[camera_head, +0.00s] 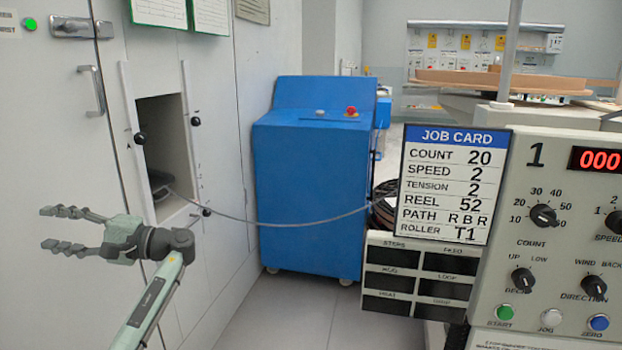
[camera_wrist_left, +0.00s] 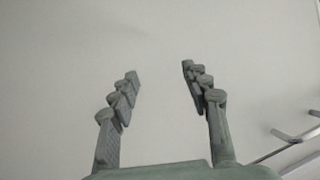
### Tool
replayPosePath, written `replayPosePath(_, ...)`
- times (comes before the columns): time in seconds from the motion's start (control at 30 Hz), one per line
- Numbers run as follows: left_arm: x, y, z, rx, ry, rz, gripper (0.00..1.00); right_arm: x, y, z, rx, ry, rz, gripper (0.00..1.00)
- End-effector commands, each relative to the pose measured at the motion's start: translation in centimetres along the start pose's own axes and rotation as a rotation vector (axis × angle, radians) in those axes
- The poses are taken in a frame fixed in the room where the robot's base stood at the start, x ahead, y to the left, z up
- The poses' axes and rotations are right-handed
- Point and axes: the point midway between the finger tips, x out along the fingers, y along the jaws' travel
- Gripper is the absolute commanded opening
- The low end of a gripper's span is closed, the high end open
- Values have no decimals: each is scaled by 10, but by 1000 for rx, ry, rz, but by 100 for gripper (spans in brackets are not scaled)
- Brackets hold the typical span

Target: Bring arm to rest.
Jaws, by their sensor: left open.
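My left arm (camera_head: 150,310) comes in from the bottom left in the head view. Its gripper (camera_head: 62,229) points left, in front of the pale cabinet wall, and its fingers are apart with nothing between them. In the left wrist view the same gripper (camera_wrist_left: 160,85) shows two spread green-grey fingers against a plain pale surface. My right gripper does not show in either view.
A wall opening (camera_head: 165,150) lies right of the gripper; a grey cable (camera_head: 270,223) runs from it to the right. A blue cabinet (camera_head: 310,190) stands behind. A job card (camera_head: 446,183) and control panel (camera_head: 555,240) fill the right. Door handles (camera_head: 92,90) stick out.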

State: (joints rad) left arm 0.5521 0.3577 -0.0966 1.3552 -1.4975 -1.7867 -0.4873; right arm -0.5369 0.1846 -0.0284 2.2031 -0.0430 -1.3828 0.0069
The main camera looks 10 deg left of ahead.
Motion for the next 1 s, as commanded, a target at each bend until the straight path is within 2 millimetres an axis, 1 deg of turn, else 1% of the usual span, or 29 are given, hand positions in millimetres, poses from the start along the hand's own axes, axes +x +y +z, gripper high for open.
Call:
replayPosePath(0.03, -5, 17, -15, -3, 66, 57, 48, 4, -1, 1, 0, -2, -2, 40)
replayPosePath(0.17, -17, 55, -55, -47, 235, 231, 48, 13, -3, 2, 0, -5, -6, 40)
replayPosePath(0.2, -24, 68, -68, -65, 288, 294, 48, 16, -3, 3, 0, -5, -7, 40)
replayPosePath(0.27, -38, 88, -87, -98, 371, 398, 48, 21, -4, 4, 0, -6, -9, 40)
replayPosePath(0.3, -50, 101, -100, -124, 425, 474, 48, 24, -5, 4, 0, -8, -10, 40)
replayPosePath(0.37, -72, 120, -117, -166, 503, 595, 48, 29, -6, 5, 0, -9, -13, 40)
replayPosePath(0.4, -88, 130, -127, -196, 550, 677, 48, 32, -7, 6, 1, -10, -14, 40)
replayPosePath(0.47, -113, 143, -140, -243, 610, 797, 48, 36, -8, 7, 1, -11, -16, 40)
replayPosePath(0.5, -129, 150, -147, -272, 645, 875, 48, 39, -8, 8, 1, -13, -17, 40)
replayPosePath(0.57, -153, 158, -155, -315, 687, 986, 48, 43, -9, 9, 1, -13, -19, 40)
replayPosePath(0.6, -169, 161, -159, -343, 712, 1057, 48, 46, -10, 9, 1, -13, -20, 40)
replayPosePath(0.67, -192, 164, -165, -384, 742, 1162, 48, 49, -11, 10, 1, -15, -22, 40)
replayPosePath(0.7, -207, 165, -167, -411, 759, 1231, 48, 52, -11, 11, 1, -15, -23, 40)
replayPosePath(0.77, -230, 165, -170, -452, 779, 1334, 48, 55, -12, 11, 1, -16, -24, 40)
replayPosePath(0.8, -242, 173, -166, -458, 783, 1381, 48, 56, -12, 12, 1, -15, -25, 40)
replayPosePath(0.9, -254, 209, -139, -407, 783, 1385, 48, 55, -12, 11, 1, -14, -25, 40)
replayPosePath(0.97, -261, 227, -122, -382, 783, 1395, 48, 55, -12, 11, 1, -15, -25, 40)
replayPosePath(1.0, -266, 240, -110, -364, 783, 1402, 48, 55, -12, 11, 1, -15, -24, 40)
